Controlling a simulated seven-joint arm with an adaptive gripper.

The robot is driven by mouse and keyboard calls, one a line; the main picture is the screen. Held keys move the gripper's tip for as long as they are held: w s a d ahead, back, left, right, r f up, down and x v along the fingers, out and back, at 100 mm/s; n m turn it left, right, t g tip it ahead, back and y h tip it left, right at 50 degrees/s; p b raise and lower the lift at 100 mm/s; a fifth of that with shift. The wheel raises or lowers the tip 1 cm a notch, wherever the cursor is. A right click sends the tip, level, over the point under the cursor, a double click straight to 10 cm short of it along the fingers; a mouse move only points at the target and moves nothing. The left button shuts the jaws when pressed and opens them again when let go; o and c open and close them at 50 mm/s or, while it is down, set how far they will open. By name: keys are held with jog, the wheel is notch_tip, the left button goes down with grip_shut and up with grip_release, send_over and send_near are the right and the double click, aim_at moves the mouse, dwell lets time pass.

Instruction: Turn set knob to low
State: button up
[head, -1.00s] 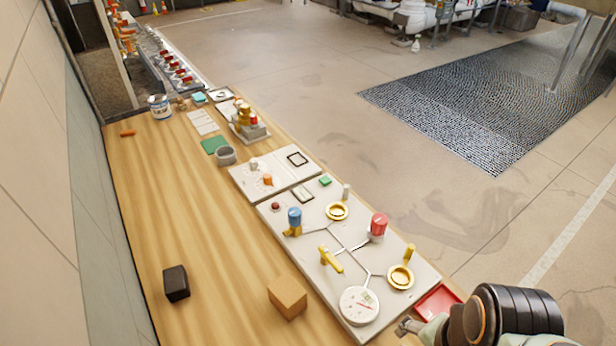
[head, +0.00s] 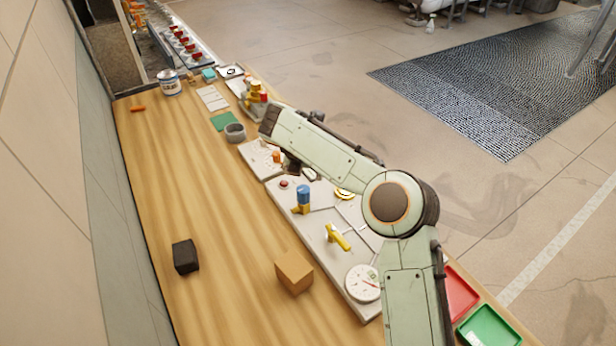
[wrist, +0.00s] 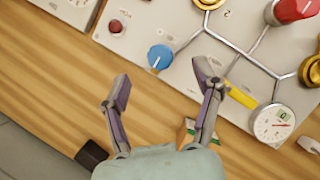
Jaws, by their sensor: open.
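No label naming the set knob is readable. An orange knob (head: 277,156) with a dial face sits on the smaller white panel (head: 258,160), partly behind my arm in the head view. A blue knob (head: 303,192) stands on the larger white panel (head: 316,232). In the wrist view the blue knob (wrist: 160,57) has a pale pointer line and lies just beyond the gap between my fingers. My gripper (wrist: 163,85) is open and empty, above the wooden table and apart from the knob.
The larger panel also holds a yellow lever (head: 339,237), a white gauge (head: 364,283), a red knob (wrist: 294,9) and a red button (wrist: 115,26). A brown block (head: 294,272) and a black block (head: 185,257) stand on the table (head: 225,220). The table's left side is mostly clear.

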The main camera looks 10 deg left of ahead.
aim_at(303, 190)
jog(key=x, duration=0.2)
jog(key=s+x, duration=0.1)
jog(key=x, duration=0.5)
jog(key=shift+s+a+f, duration=0.25)
jog(key=shift+f, duration=0.25)
jog(key=c, duration=1.2)
